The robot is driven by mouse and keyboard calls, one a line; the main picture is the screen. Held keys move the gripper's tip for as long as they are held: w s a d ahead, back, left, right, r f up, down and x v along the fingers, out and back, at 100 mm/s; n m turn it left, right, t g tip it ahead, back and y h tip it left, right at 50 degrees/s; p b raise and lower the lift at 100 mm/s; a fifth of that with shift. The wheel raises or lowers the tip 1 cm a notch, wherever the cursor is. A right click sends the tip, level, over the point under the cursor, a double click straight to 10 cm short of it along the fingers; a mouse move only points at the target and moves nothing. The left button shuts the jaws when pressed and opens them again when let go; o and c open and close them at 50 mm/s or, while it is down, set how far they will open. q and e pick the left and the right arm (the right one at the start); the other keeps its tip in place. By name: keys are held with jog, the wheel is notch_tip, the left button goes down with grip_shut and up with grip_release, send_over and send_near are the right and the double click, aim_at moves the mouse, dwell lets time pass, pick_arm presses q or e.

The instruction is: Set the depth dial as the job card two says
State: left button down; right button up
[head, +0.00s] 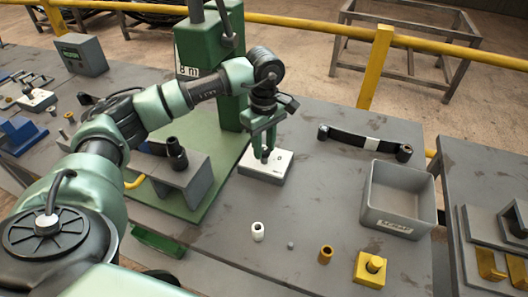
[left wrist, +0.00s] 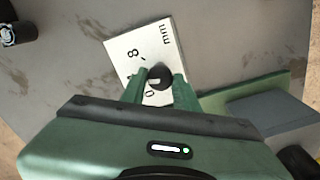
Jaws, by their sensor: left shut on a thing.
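The depth dial is a black knob (left wrist: 159,77) on a white-topped box (head: 281,166). In the left wrist view its white face (left wrist: 140,45) carries "0", "8" and "mm"; other marks are partly hidden by the knob and fingers. My left gripper (head: 266,152) points down at the box, its green fingers on both sides of the knob and shut on it. The fingers also show in the left wrist view (left wrist: 158,92). The knob's pointer direction is not clear. A white card (head: 188,70) reading "8 m", partly covered by my arm, is on the green press (head: 228,55). My right gripper is not in view.
A black arm (head: 352,139) with bushed ends lies behind a grey bin (head: 375,215). A white bushing (head: 257,231), a small grey piece (head: 290,245), a brown bushing (head: 325,255) and a yellow block (head: 366,275) stand at the front. Bench around the dial's right is clear.

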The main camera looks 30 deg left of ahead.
aim_at(264, 150)
pick_arm(q)
jog(key=m+b, duration=0.2)
jog(key=m, duration=0.1)
jog(key=shift+m, duration=0.3)
jog(key=shift+m+b, duration=0.7)
jog(key=shift+m, duration=0.9)
jog(key=c, duration=1.1)
grip_release()
jog(key=shift+o, duration=0.2)
jog(key=shift+r, duration=0.1)
notch_tip(264, 150, up, 8)
jog(key=shift+f+b, duration=0.15)
jog(key=shift+b, duration=0.25)
